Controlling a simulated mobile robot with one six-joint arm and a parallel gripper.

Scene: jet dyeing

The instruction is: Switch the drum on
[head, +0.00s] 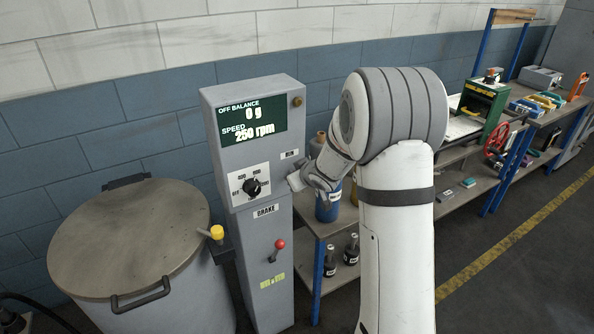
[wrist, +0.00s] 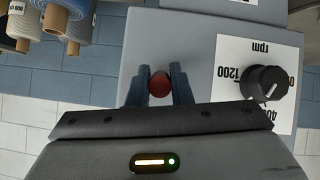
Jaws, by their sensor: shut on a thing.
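The grey control cabinet (head: 246,110) stands beside the lidded drum (head: 132,238). Its green display (head: 252,124) reads off balance 0 g and speed 250 rpm. My gripper (wrist: 159,80) is at the right side of the cabinet front, under a small label (head: 291,154) that seems to read RUN. Its two fingers are shut on a dark red round knob (wrist: 160,84), which the arm hides in the head view. The black speed dial (head: 251,187) is left of the gripper and also shows in the wrist view (wrist: 264,83), where the panel appears upside down.
A red-balled brake lever (head: 280,243) is lower on the cabinet. The drum's lid (head: 130,232) is down, with a yellow-topped handle (head: 216,232) at its right edge. Workbenches (head: 470,195) line the wall.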

